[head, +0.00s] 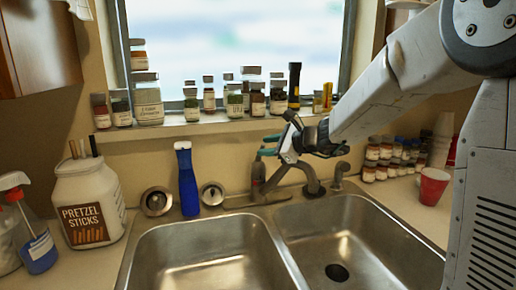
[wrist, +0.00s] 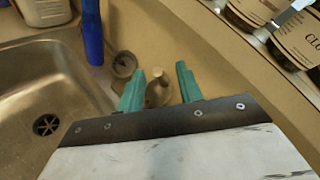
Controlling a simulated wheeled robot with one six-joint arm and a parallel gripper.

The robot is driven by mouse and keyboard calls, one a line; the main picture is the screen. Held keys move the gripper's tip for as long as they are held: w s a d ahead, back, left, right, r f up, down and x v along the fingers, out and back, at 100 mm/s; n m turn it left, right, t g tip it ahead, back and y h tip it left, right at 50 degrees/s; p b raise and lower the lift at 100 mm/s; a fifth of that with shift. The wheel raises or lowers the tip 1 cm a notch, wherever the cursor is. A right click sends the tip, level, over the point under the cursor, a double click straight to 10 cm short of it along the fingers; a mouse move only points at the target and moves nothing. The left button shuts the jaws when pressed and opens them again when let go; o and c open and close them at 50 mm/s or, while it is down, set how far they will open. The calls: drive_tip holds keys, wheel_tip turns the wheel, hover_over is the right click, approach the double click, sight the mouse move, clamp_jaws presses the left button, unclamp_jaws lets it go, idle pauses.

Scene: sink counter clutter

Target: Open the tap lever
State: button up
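The metal tap (head: 311,182) stands behind the double sink, at its rear middle in the head view. My gripper (head: 266,146) hangs above and in front of the tap's left part, its teal fingers pointing left. In the wrist view my gripper (wrist: 160,82) has its two teal fingers spread apart. A rounded metal piece, seemingly part of the tap (wrist: 157,90), shows in the gap between them. I cannot tell whether the fingers touch it. The lever cannot be made out clearly, and the gripper body hides the lower part of the wrist view.
Jars line the windowsill (head: 225,127) close behind. More jars and a red cup (head: 433,187) stand right. A pretzel jar (head: 88,205) stands left. Both sink basins (head: 210,250) are empty.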

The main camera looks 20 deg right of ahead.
drive_tip(key=x, duration=0.4)
drive_tip(key=shift+w+a, duration=0.1)
clamp_jaws()
drive_tip(key=shift+w+r+m+g+h, duration=0.3)
drive_tip(key=shift+w+g, duration=0.3)
drive_tip(key=shift+g, duration=0.1)
drive_tip(key=shift+w+r+m+g, duration=0.25)
drive_tip(key=shift+w+m+g, duration=0.45)
drive_tip(key=shift+w+g, duration=0.65)
drive_tip(key=shift+s, duration=0.2)
